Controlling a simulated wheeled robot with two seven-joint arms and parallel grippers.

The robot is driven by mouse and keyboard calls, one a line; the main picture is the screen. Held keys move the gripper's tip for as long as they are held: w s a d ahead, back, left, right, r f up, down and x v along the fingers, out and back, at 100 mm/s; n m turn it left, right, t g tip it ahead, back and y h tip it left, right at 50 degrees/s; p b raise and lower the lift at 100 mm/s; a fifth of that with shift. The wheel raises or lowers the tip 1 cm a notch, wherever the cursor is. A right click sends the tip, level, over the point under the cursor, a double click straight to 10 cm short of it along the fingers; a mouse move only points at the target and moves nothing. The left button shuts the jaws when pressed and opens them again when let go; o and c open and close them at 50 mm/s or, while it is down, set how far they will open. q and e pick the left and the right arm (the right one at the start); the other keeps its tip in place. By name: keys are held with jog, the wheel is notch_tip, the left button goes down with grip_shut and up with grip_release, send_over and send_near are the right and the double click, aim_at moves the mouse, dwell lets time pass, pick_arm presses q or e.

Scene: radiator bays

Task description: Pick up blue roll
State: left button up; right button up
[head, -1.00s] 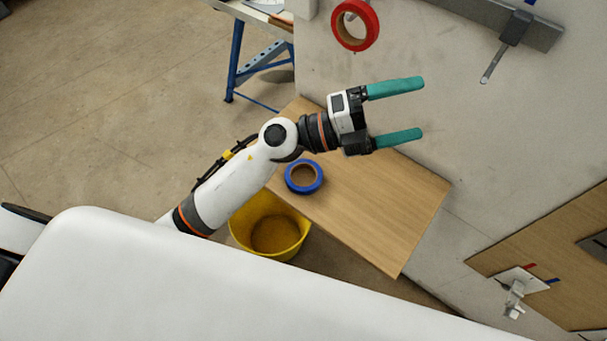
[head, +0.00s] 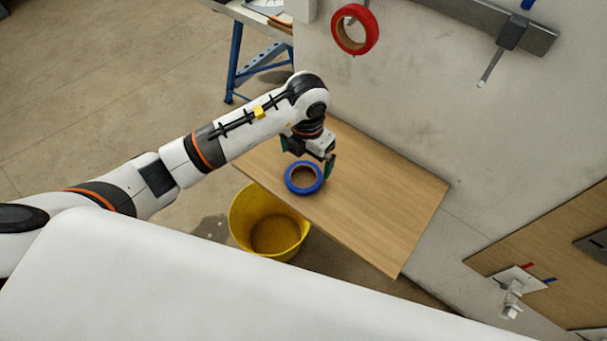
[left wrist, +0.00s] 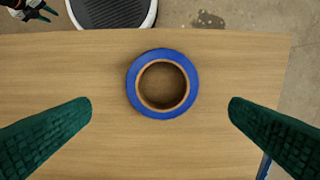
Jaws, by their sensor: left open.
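The blue roll (head: 304,178) is a ring of blue tape with a brown core. It lies flat on a wooden board (head: 370,195) near the board's front left edge. In the left wrist view the blue roll (left wrist: 162,84) sits midway across the picture between the two green fingers, apart from both. My left gripper (head: 310,162) points down above and just behind the roll. It also shows in the left wrist view (left wrist: 160,112), with its fingers wide apart and nothing between them. In the left wrist view another gripper with dark green fingers (left wrist: 42,14) shows at the top left corner.
A yellow bucket (head: 238,213) stands on the floor below the board's front edge. A red roll (head: 371,27) hangs on the wall at the back. A blue-legged trestle (head: 236,55) stands at the back left. The board around the roll is clear.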

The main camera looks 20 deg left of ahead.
aim_at(304, 180)
pick_arm(q)
jog(key=shift+f, duration=0.95)
jog(key=f, duration=0.1)
jog(key=f+p, duration=0.1)
jog(key=f, duration=0.1)
jog(key=f+p, duration=0.1)
jog(key=shift+s+a+f, duration=0.2)
jog(key=shift+a+f, duration=0.05)
jog(key=shift+f, duration=0.45)
